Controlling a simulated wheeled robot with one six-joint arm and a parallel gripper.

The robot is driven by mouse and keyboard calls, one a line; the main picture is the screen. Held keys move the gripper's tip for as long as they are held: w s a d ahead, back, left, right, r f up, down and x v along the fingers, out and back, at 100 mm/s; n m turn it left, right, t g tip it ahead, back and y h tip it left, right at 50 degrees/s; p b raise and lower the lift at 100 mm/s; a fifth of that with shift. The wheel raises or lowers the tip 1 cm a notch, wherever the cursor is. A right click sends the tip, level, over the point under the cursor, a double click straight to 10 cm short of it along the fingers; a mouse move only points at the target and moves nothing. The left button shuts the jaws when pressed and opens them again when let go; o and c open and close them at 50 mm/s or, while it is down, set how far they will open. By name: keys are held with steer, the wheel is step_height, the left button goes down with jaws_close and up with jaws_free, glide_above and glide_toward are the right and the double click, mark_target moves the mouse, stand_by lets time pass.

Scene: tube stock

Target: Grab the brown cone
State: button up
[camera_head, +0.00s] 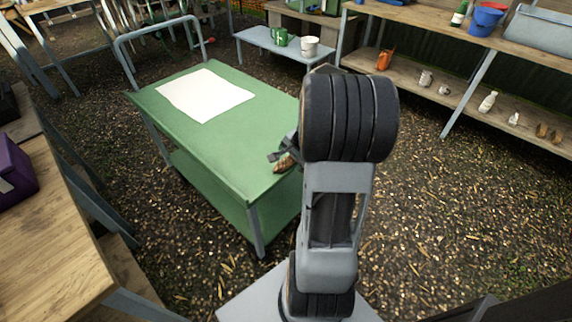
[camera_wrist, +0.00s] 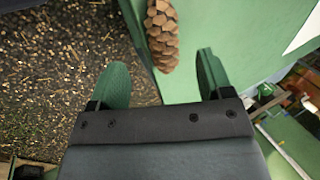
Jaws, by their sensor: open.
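The brown cone (camera_wrist: 162,36) is a scaly pine cone lying near the edge of the green cart top (camera_wrist: 218,24). In the head view the cone (camera_head: 285,164) shows at the cart's right edge, partly hidden by my arm. My gripper (camera_wrist: 162,75) is open, with its two green fingers apart. In the wrist view the cone lies ahead of the fingertips, in line with the gap between them, and its near end reaches close to the level of the fingertips. I cannot tell whether it touches them. In the head view my gripper (camera_head: 279,152) is mostly hidden behind my arm.
A white sheet (camera_head: 205,94) lies on the cart. A wooden bench (camera_head: 50,235) with a purple box (camera_head: 14,172) stands at left. Shelves (camera_head: 455,85) at the back right hold pots, bottles and other cones. Wood-chip ground (camera_head: 430,220) is open at right.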

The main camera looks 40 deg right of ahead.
mark_target(287, 161)
steer(key=shift+w+b+x, duration=0.2)
steer(key=shift+b+x, duration=0.5)
steer(key=shift+x, duration=2)
steer(key=shift+r, duration=0.1)
steer(key=c, duration=1.1)
steer(key=shift+o, duration=0.2)
steer(key=shift+r, duration=0.15)
